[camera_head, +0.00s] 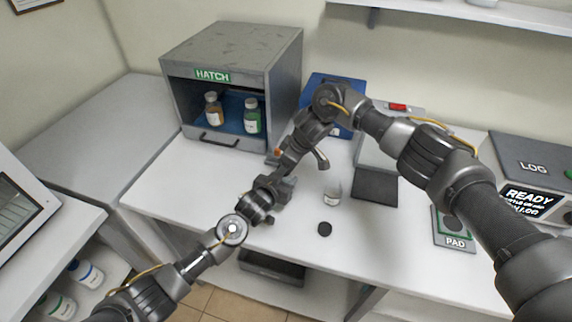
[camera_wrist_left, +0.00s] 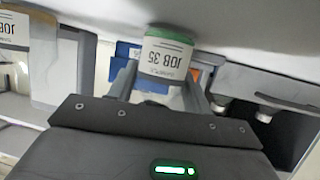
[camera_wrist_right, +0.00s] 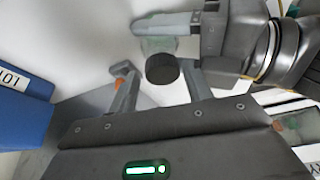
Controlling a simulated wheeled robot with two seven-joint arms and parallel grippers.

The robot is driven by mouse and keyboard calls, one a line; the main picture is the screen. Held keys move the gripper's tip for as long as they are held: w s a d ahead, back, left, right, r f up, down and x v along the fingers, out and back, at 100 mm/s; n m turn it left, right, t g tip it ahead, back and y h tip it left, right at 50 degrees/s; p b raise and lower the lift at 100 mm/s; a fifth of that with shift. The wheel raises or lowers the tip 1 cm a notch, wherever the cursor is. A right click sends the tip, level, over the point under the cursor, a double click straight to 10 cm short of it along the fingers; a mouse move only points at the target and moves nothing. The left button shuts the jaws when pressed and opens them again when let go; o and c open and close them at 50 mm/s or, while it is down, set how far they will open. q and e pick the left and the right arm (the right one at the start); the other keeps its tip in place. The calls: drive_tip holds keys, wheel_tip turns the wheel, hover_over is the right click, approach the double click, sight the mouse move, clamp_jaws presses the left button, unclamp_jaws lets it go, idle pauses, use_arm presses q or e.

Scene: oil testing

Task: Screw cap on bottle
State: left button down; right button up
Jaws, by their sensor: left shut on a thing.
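My left gripper (camera_wrist_left: 165,85) is shut on a bottle (camera_wrist_left: 168,55) with a white "JOB 35" label and a green band. The head view mostly hides this bottle behind my arms; there the left gripper (camera_head: 275,187) is low over the middle of the table. In the right wrist view, a dark round cap (camera_wrist_right: 162,68) is at the end of the held greenish bottle (camera_wrist_right: 160,42). I cannot tell how tightly it sits. My right gripper (camera_wrist_right: 160,75) is open, with one finger on each side of the cap and small gaps visible.
A clear labelled jar (camera_head: 332,197) and a dark disc (camera_head: 324,229) are on the white table. A hatch cabinet (camera_head: 232,80) with two bottles stands behind at left.

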drive_tip(key=shift+s+a, duration=0.15)
drive_tip(key=shift+a, duration=0.05)
wheel_tip(320, 180, up, 4)
drive_tip(key=shift+f, duration=0.2)
drive_tip(key=shift+r, duration=0.45)
drive_tip(key=shift+c, duration=0.4)
